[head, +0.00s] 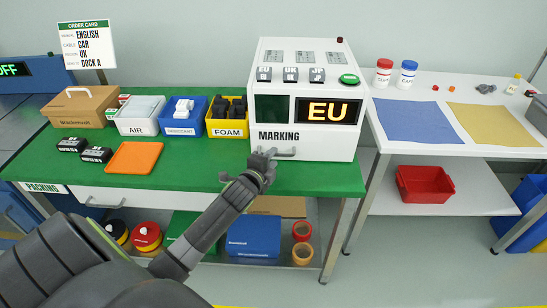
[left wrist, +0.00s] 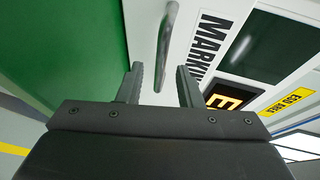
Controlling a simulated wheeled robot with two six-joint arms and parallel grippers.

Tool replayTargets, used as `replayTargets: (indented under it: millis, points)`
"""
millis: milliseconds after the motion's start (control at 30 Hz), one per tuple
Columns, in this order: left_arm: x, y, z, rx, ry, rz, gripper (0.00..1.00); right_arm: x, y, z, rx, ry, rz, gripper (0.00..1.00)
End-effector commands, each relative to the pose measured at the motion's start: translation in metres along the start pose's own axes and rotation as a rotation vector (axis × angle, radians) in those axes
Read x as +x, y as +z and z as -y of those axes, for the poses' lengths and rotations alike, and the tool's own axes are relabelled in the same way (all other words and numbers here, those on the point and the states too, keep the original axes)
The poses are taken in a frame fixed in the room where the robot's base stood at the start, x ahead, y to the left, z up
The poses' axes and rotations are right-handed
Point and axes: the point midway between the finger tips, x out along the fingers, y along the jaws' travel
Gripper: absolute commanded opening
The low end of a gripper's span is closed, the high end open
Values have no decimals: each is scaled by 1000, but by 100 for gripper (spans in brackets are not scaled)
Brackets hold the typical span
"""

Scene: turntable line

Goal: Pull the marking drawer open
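The white marking machine (head: 262,88) stands at the right end of the green bench, its lit display reading EU. The marking drawer is its lower front, below the MARKING label; it looks shut. The drawer's grey bar handle (head: 286,154) is partly hidden by my left gripper (head: 264,157), which is at the handle's left end. In the left wrist view, the handle (left wrist: 167,40) runs between the two spread fingers of my left gripper (left wrist: 159,70), with a gap on each side. My right gripper is not in view.
An orange tray (head: 135,158), dark blocks (head: 96,154) and labelled bins (head: 228,128) stand left of the machine on the green bench (head: 200,178). A white side table (head: 440,150) stands to the right. The floor in front of the machine shows some free room.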

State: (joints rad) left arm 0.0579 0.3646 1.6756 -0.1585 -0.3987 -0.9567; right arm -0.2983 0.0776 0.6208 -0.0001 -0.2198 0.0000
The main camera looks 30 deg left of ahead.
Motion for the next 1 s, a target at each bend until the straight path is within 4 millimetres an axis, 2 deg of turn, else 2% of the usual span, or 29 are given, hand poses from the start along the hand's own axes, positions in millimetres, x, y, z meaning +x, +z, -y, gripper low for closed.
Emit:
replayTargets:
  millis: [200, 500, 567, 767, 1000]
  points:
    - [16, 0, 0, -1, 0, 0, 33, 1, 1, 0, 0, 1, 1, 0]
    - [17, 0, 0, -1, 1, 0, 33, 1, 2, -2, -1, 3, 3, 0]
    - [17, 0, 0, -1, 1, 0, 27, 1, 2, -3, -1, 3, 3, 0]
    - [17, 0, 0, -1, 1, 0, 1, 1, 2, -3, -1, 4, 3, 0]
    - [17, 0, 0, -1, 1, 0, 0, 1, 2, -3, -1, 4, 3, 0]
